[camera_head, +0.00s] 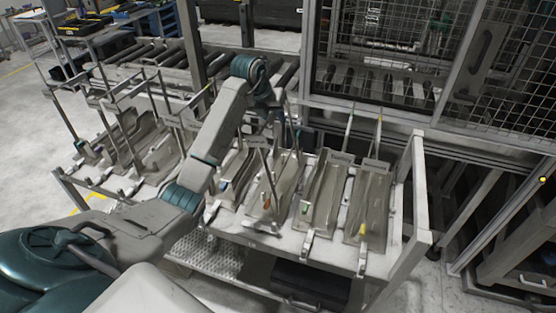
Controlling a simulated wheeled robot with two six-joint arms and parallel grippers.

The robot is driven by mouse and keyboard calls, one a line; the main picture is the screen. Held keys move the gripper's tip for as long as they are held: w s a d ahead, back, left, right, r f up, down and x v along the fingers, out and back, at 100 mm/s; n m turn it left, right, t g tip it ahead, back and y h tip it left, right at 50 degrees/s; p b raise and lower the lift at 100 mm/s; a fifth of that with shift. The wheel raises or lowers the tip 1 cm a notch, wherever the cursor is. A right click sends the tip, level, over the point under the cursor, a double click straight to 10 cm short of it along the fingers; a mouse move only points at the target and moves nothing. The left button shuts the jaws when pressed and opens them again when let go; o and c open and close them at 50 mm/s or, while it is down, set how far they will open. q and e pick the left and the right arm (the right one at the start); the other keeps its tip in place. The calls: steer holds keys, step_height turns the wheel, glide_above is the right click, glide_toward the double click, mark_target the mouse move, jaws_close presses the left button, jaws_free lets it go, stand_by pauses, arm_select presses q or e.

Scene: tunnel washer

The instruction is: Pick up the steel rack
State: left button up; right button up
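Several similar steel racks lie in a row on a pale metal table (330,252); each is a shallow grey tray with a thin upright handle. One steel rack (370,208) is at the right end, another steel rack (324,190) is beside it, and a third steel rack (268,200) is in the middle. More stand farther left. I cannot tell which one the task means. My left arm reaches over the row, and my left gripper (281,122) is near the back of the middle racks. Its fingers are small and partly hidden, so their opening is unclear. My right gripper is out of view.
A wire-mesh cage (400,30) with metal posts stands behind the table at the right. A roller conveyor (150,55) runs along the back. A raised metal frame (412,205) bounds the table's right end. Grey floor (25,150) is open at the left.

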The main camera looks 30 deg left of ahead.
arm_select(q)
steer(key=shift+x, duration=1)
jaws_close()
steer(key=shift+r, duration=0.1)
stand_by(0.4)
steer(key=shift+r, duration=0.15)
steer(key=shift+w+a, duration=0.1)
steer(key=shift+w, duration=0.05)
